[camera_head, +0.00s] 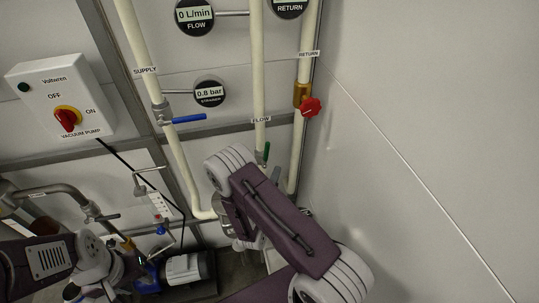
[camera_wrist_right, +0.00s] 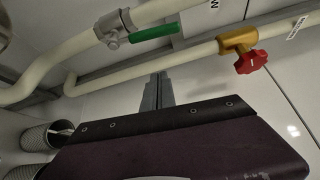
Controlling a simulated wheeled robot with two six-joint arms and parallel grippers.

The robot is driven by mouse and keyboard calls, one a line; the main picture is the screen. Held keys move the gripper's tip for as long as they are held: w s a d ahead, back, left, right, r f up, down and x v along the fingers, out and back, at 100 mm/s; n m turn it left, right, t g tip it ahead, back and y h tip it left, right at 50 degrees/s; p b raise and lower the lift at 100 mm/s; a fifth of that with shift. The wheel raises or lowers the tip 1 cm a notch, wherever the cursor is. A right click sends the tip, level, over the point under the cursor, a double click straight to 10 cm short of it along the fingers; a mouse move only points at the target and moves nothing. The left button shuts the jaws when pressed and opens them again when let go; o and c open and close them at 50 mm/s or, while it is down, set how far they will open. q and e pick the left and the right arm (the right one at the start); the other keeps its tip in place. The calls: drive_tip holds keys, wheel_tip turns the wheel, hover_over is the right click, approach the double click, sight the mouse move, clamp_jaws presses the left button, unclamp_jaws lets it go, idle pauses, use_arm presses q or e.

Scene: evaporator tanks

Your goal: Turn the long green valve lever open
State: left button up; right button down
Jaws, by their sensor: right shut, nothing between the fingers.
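The long green valve lever (camera_wrist_right: 155,32) sits on a metal valve body (camera_wrist_right: 113,28) on a cream pipe, seen large in the right wrist view. In the head view the green lever (camera_head: 266,153) shows only as a short upright strip beside the FLOW pipe, just above my right arm. My right gripper (camera_wrist_right: 157,78) is shut and empty. Its fingertips point toward the pipes, below the lever in the wrist view and apart from it. In the head view my right arm covers most of this gripper. My left arm is at the lower left; its gripper's jaws cannot be made out.
A blue lever (camera_head: 189,119) is on the SUPPLY pipe. A red knob (camera_head: 310,107) on a brass valve is on the RETURN pipe, close to the right wall (camera_head: 420,130). A vacuum pump switch box (camera_head: 60,95) is at left. A pump motor (camera_head: 188,268) stands below.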

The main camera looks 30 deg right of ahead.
sight(266, 157)
drive_tip(key=r+p+x, duration=0.1)
drive_tip(key=p+x, duration=0.2)
drive_tip(key=x, duration=0.6)
drive_tip(key=a, duration=0.1)
drive_tip(key=w+a, duration=0.1)
drive_tip(key=a, duration=0.1)
drive_tip(key=w+a, duration=0.1)
drive_tip(key=a, duration=0.1)
drive_tip(key=shift+f, duration=0.3)
drive_tip(key=shift+a+r, duration=0.1)
drive_tip(key=shift+a, duration=0.15)
drive_tip(key=shift+r, duration=0.2)
